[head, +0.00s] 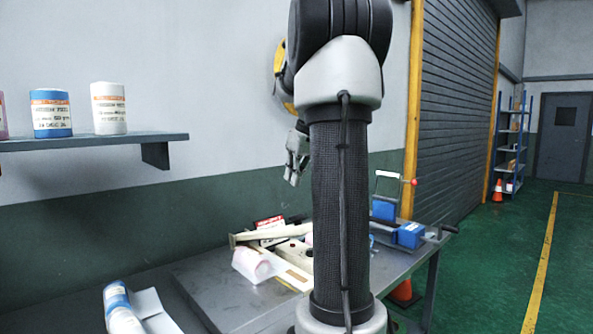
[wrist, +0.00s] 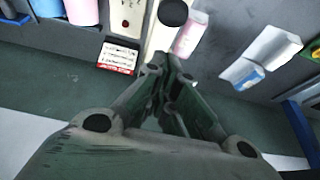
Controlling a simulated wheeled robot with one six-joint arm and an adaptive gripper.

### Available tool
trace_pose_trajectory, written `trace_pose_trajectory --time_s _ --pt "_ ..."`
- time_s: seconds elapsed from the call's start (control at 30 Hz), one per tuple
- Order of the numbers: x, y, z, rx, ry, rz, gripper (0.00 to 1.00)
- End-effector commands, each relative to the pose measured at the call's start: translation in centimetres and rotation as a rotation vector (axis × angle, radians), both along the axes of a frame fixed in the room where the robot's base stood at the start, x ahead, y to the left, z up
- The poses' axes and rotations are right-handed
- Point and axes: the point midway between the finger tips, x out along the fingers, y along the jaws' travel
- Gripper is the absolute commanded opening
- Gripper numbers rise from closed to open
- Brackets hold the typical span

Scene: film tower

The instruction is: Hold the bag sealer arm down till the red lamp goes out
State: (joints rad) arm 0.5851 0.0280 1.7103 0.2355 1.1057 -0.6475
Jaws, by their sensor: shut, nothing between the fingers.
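The bag sealer is a cream unit on the workbench; its body (head: 297,253) is partly hidden behind my arm in the head view. Its long cream arm (head: 268,232) lies across the top, and whether it is raised is hard to tell. In the wrist view the body (wrist: 124,20) carries small dark spots, and the arm (wrist: 161,38) ends in a black round knob (wrist: 173,12). I cannot tell whether a red lamp is lit. My gripper (head: 292,178) is shut and empty, above the sealer and apart from it; its fingertips show in the wrist view (wrist: 167,66).
A clear bag with pink contents (head: 252,264) lies beside the sealer. A red and white card (head: 268,222) is behind it. A blue clamp-like device (head: 408,234) stands right on the bench. A wall shelf (head: 90,143) holds jars at left. A blue-white roll (head: 119,307) lies at front left.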

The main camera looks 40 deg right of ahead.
Motion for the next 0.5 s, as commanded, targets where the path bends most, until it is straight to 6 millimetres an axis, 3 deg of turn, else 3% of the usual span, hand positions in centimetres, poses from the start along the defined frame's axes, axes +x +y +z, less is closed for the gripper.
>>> trace_pose_trajectory --time_s 0.23,0.5 --pt "1.8 0.1 -5.0 0.002 0.003 0.001 0.0" --pt "0.4 0.1 -7.9 0.0 0.0 -0.001 0.0"
